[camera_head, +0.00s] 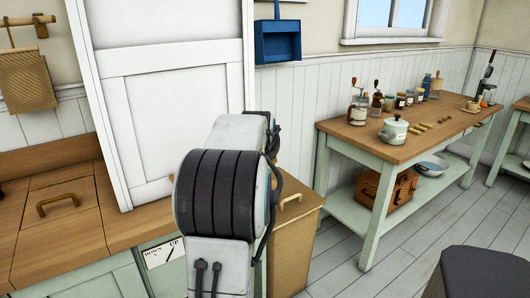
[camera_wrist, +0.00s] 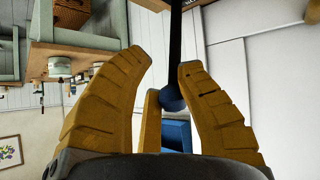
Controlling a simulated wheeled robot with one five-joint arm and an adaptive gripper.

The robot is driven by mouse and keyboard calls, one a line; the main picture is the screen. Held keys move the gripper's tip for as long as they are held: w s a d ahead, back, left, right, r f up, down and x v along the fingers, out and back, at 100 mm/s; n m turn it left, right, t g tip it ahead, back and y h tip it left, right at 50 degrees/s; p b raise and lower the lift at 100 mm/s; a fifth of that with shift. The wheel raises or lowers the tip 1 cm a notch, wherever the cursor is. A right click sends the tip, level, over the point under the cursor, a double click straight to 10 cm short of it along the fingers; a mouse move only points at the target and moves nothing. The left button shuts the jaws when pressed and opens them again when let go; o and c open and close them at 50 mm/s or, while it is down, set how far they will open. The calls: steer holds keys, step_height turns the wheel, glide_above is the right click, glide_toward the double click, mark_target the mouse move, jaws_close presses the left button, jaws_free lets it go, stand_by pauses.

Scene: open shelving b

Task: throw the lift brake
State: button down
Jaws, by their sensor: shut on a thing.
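My gripper (camera_wrist: 165,85) shows in the wrist view as ridged yellow fingers curved around the dark knob (camera_wrist: 172,98) at the end of a straight dark lever (camera_wrist: 175,40). The gripper is shut on this knob, and the rod extends to the top of the picture. In the head view my own arm hides the gripper and the lever. A white plate marked DOWN and UP (camera_head: 163,252) sits on the pale green cabinet front, partly beside my arm.
A tall white panel (camera_head: 170,100) stands on the wooden counter (camera_head: 70,235) at left. A blue dustpan-like object (camera_head: 278,42) hangs on the wall. A side table (camera_head: 385,145) bears jars and a pot (camera_head: 394,131). The plank floor (camera_head: 400,240) between is clear.

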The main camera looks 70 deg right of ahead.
steer(key=shift+a+f, duration=0.15)
steer(key=shift+f, duration=0.4)
stand_by(0.4)
steer(key=c, duration=1.2)
jaws_free()
steer(key=o, duration=0.3)
steer(key=shift+r, duration=0.25)
steer(key=v, duration=1.2)
steer(key=shift+c, duration=0.2)
